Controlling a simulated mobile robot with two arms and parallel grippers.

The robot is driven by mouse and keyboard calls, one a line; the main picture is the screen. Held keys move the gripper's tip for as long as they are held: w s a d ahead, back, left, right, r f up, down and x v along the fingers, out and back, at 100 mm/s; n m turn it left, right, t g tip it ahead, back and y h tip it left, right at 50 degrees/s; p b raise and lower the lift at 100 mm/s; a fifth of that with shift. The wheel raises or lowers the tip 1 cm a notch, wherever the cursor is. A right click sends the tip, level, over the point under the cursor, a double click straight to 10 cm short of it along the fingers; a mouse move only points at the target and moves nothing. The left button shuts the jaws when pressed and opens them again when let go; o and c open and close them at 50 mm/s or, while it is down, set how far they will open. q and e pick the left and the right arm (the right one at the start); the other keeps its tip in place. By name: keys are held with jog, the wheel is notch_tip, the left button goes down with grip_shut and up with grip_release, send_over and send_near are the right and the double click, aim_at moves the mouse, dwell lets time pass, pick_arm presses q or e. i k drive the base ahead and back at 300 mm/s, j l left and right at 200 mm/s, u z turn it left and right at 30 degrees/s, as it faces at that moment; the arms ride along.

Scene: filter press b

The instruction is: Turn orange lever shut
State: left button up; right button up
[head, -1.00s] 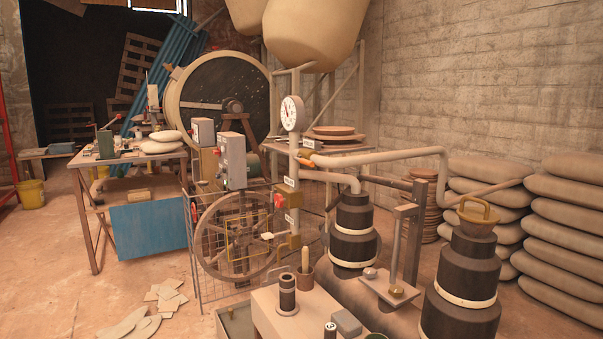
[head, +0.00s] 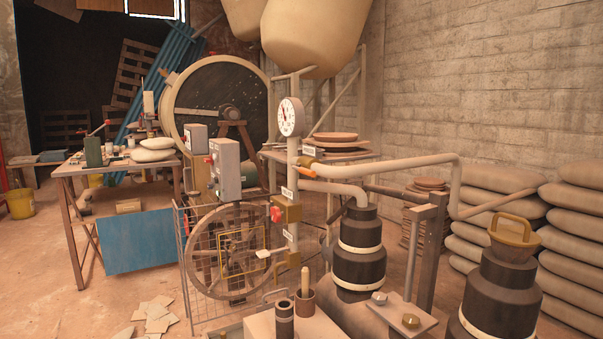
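The orange lever (head: 307,172) is small and sits at the joint of the pale standpipe (head: 292,150) and a horizontal pipe, just below the round white gauge (head: 290,117). It points to the right and looks roughly in line with the horizontal pipe, tilted slightly. Neither of my grippers shows in the head view.
A red knob (head: 276,214) on a brass valve body sits lower on the standpipe. Grey control boxes (head: 225,168) and a caged flywheel (head: 228,252) stand to its left. Black-and-white pump cylinders (head: 360,255) and a bench with a cup (head: 304,300) fill the front.

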aim_at(311, 173)
jog(key=i+j+u, duration=0.15)
jog(key=i, duration=0.25)
jog(key=i+j+u, duration=0.2)
jog(key=i, duration=0.25)
